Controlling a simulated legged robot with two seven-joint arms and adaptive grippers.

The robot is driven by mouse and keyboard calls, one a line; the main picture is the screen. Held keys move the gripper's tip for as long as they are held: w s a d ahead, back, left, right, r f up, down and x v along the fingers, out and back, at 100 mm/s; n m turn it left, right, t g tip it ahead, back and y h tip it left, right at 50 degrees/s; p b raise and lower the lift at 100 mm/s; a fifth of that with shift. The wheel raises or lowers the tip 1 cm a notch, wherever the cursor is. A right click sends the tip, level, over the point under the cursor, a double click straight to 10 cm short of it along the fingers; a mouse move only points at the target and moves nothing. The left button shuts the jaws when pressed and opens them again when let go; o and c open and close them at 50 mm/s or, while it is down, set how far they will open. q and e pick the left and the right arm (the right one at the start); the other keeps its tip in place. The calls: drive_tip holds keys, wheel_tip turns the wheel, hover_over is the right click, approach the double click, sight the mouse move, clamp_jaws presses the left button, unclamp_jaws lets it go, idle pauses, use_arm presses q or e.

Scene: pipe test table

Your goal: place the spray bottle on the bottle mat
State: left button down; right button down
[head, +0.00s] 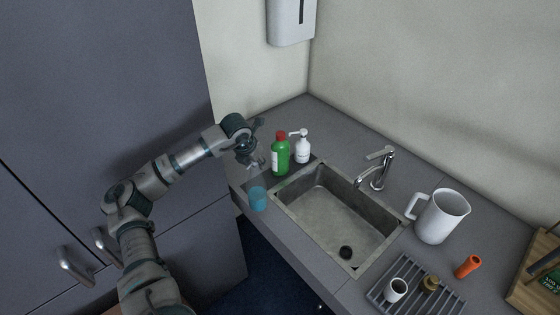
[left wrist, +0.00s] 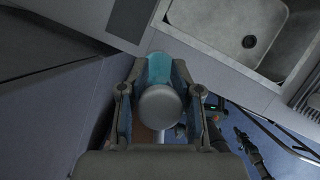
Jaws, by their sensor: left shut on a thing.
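The spray bottle shows as a translucent blue body (head: 258,198) hanging below my left gripper (head: 254,162) in the head view. In the left wrist view, its round grey top (left wrist: 160,104) and blue part (left wrist: 159,68) are between the two fingers of my left gripper (left wrist: 157,76), which is shut on it. The bottle is in front of the counter's front edge in the head view. The dark bottle mat (head: 313,160) lies on the counter left of the sink, partly hidden by bottles and gripper. It also seems to show in the left wrist view (left wrist: 50,50).
A green bottle (head: 280,158) with a red cap and a white pump bottle (head: 303,149) stand close beyond my gripper. The sink (head: 330,212), tap (head: 378,170), white pitcher (head: 441,217) and drying rack (head: 415,291) are to the right. A tall dark cabinet (head: 100,90) is at left.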

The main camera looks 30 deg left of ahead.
use_arm(q)
drive_tip(key=w+a+f+p, duration=0.2)
drive_tip(key=w+a, duration=0.2)
drive_tip(key=w, duration=0.2)
drive_tip(key=w+a+f+p, duration=0.2)
drive_tip(key=w+a, duration=0.2)
drive_tip(key=w, duration=0.3)
drive_tip(key=shift+f+p, duration=0.3)
drive_tip(key=shift+f, duration=0.05)
drive_tip(key=c, duration=0.8)
unclamp_jaws()
drive_tip(key=shift+r, duration=0.1)
drive_tip(key=b+v, duration=0.2)
drive_tip(key=v, duration=0.9)
drive_tip(key=shift+s+r, duration=0.15)
drive_tip(key=shift+r, duration=0.2)
